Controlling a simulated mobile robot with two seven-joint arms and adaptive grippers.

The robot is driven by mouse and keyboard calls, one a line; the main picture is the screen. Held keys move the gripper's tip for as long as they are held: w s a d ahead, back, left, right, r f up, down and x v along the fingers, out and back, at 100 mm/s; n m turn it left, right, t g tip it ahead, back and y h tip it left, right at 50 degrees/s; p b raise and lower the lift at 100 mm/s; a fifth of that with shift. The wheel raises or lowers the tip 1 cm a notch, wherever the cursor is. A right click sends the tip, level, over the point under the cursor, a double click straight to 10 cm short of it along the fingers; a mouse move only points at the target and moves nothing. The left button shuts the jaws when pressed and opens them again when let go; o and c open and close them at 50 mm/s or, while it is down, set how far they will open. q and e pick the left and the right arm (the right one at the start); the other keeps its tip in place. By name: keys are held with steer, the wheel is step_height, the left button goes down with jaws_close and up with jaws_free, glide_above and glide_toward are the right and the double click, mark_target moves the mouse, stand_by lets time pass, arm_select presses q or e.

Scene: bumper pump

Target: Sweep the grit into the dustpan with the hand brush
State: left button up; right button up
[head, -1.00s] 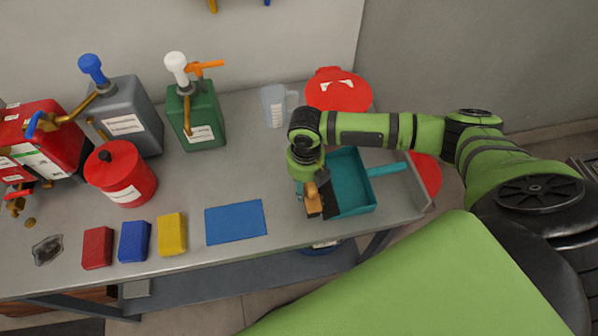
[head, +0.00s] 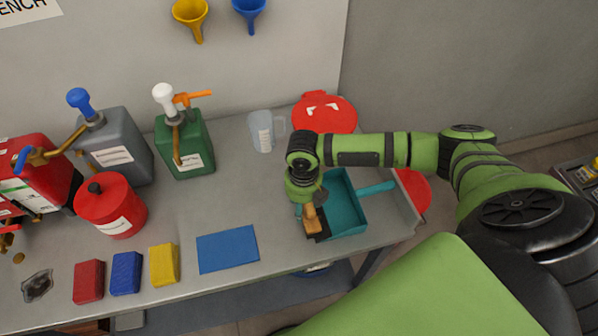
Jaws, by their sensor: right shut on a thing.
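A teal dustpan (head: 347,207) lies on the right part of the grey bench, its handle (head: 376,188) pointing right. My right gripper (head: 311,205) is over the pan's left side, shut on the hand brush. The brush (head: 312,221) shows a light wooden part and dark bristles at the pan's left front edge. I cannot tell whether the bristles touch the pan or bench. The gripper and wrist hide part of the brush and the pan's left side. My left gripper is not in view.
A blue mat (head: 228,249) lies left of the brush, with yellow (head: 164,265), blue (head: 126,273) and red (head: 89,281) blocks beyond. A clear jug (head: 262,132), green pump can (head: 185,145) and red canister (head: 110,206) stand behind. The bench between mat and jug is clear.

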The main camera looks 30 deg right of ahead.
steer(key=shift+s+d+r+p, duration=0.15)
steer(key=shift+d+p, duration=0.1)
steer(key=shift+d, duration=0.25)
steer(key=shift+s+d+r+p, duration=0.1)
steer(key=shift+d+p, duration=0.15)
steer(key=shift+d, duration=0.25)
steer(key=shift+d, duration=0.1)
steer(key=shift+s+d+p, duration=0.2)
steer(key=shift+s+d, duration=0.05)
steer(key=shift+d, duration=0.5)
steer(key=shift+s+d+p, duration=0.2)
steer(key=shift+d, duration=0.5)
steer(key=shift+s+d+p, duration=0.2)
steer(key=shift+s+d, duration=0.05)
steer(key=shift+d, duration=0.5)
step_height(320, 180, up, 3)
steer(key=p, duration=0.3)
steer(key=shift+r, duration=0.1)
step_height(320, 180, up, 3)
steer(key=shift+f+p, duration=0.2)
steer(key=shift+p, duration=0.75)
